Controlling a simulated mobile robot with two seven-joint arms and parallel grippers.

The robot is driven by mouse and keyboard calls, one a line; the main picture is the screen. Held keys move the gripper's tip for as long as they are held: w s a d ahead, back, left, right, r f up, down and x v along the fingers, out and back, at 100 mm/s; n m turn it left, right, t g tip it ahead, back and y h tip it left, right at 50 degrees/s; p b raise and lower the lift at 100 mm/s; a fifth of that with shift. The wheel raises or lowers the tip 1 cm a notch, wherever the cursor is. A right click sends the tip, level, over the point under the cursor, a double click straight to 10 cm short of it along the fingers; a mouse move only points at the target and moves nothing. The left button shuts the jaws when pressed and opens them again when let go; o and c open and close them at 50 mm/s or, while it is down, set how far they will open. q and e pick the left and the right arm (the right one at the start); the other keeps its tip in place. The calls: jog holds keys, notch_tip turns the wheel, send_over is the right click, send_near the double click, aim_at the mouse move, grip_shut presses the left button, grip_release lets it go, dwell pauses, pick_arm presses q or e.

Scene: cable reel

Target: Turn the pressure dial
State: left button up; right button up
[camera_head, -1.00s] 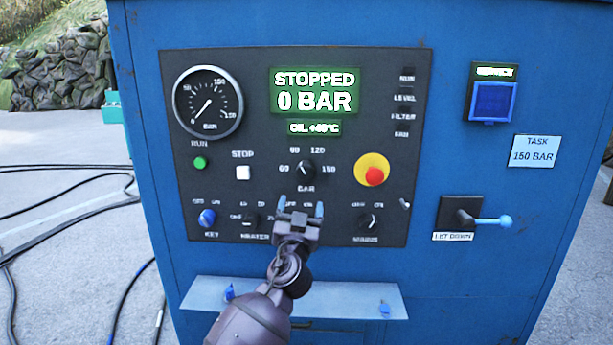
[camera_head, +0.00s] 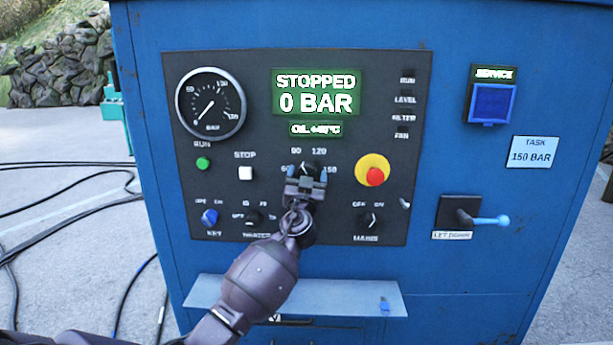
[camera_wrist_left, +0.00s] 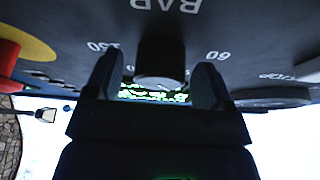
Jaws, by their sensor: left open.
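The pressure dial (camera_head: 307,166) is a small black knob on the dark control panel, with marks 60, 90, 120 and 150 around it. My left gripper (camera_head: 306,178) is in front of it, fingers open, and partly covers it. In the left wrist view the dial (camera_wrist_left: 160,66) sits between the two open fingers (camera_wrist_left: 157,84), with a gap visible on each side. I cannot tell where its pointer is set. The display (camera_head: 315,92) reads STOPPED, 0 BAR. The task card (camera_head: 534,152) reads 150 BAR. My right gripper is not in view.
The red emergency button (camera_head: 375,176) on its yellow disc is right of the dial. The white stop button (camera_head: 245,173) is to its left. More knobs line the row below, and a ledge (camera_head: 340,298) juts out underneath. A lever (camera_head: 485,219) is at the right.

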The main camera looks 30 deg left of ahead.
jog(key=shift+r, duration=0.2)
pick_arm(q)
jog(key=c, duration=0.9)
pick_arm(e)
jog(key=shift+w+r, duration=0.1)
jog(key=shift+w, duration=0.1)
